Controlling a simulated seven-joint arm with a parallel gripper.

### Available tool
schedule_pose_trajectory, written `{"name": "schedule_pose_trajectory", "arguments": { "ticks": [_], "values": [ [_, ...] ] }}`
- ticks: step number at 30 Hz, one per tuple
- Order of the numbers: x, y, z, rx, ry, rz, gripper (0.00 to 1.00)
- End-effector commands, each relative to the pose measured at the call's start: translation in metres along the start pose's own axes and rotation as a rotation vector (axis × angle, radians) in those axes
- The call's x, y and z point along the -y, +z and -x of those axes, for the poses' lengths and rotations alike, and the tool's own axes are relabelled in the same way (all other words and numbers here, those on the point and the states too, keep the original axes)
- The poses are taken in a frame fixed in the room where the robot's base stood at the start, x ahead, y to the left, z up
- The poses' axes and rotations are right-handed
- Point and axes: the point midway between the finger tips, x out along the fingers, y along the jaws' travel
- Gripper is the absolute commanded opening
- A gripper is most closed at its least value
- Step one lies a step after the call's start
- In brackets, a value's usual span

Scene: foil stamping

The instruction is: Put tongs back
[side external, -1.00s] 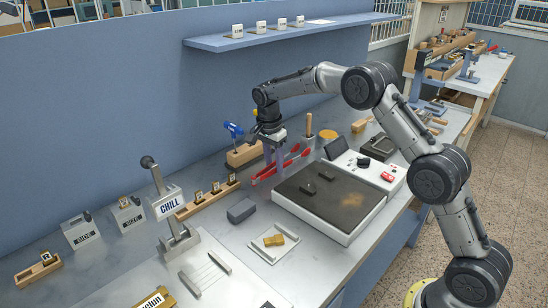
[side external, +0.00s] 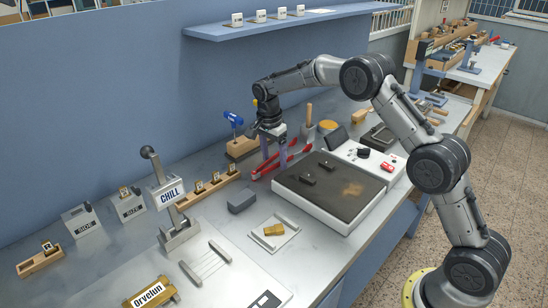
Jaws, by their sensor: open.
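The red-handled tongs (side external: 294,158) lie on the bench behind the hot plate, in front of the wooden block. A wooden block (side external: 240,149) with a blue-handled tool (side external: 233,119) stands just behind and left of my gripper.
The dark hot plate (side external: 335,186) with small dark pieces on it stands right in front of my gripper. A wooden rack of stamps (side external: 210,189) and the CHILL lever press (side external: 172,195) stand to the left. A grey block (side external: 241,201) lies between. A shelf (side external: 285,27) overhangs behind.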

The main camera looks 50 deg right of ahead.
Motion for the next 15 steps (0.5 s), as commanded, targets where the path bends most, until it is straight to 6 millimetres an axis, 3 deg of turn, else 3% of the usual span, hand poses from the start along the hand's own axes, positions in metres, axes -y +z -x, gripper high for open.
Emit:
{"name": "schedule_pose_trajectory", "arguments": {
  "ticks": [8, 15],
  "values": [
    [0.000, 0.000, 0.006, 0.000, 0.000, 0.000, 0.73],
    [0.001, 0.000, 0.049, -0.001, -0.005, 0.000, 0.73]
  ]
}}
